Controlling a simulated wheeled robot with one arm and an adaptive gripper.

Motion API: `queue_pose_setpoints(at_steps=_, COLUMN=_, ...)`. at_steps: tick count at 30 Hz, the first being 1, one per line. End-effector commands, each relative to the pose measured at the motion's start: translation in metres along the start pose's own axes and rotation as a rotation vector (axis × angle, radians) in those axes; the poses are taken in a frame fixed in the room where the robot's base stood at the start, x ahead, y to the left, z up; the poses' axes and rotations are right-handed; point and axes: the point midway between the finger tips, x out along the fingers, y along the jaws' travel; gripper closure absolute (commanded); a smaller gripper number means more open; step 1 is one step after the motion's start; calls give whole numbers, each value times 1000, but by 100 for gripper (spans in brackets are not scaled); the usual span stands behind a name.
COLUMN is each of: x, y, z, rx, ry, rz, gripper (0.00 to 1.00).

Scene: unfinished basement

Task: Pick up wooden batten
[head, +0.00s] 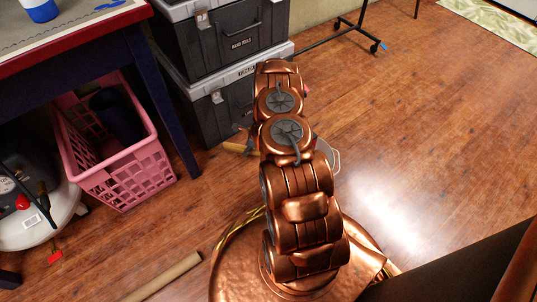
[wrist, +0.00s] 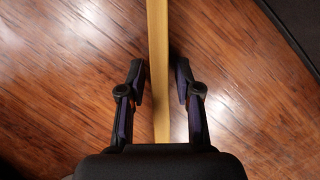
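The wooden batten (wrist: 158,45) is a long, narrow, pale yellow-brown strip. In the wrist view it runs from the top edge down between the fingers of my gripper (wrist: 160,82) and passes out of sight behind the palm. My gripper is open, with one finger on each side of the batten. In the head view my arm hides most of the gripper. A short pale wooden piece (head: 238,148) shows just left of the arm there, probably the batten.
Black tool boxes (head: 225,105) are stacked close behind my arm. A pink crate (head: 125,175) sits under a dark-legged table (head: 165,110) at left. Another pale stick or tube (head: 165,278) lies at lower left. The floor to the right is open.

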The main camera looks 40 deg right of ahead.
Motion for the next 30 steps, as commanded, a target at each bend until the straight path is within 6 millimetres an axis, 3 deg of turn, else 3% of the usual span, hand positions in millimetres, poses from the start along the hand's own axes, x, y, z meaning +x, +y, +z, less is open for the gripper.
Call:
queue_pose_setpoints(at_steps=9, x=0, y=0, z=0, rx=0, ry=0, rz=0, gripper=100)
queue_pose_setpoints(at_steps=23, x=-2, y=0, z=1, rx=0, ry=0, rz=0, gripper=100)
queue_pose_setpoints(at_steps=30, x=-27, y=-1, z=12, rx=0, ry=-1, rz=-2, gripper=100)
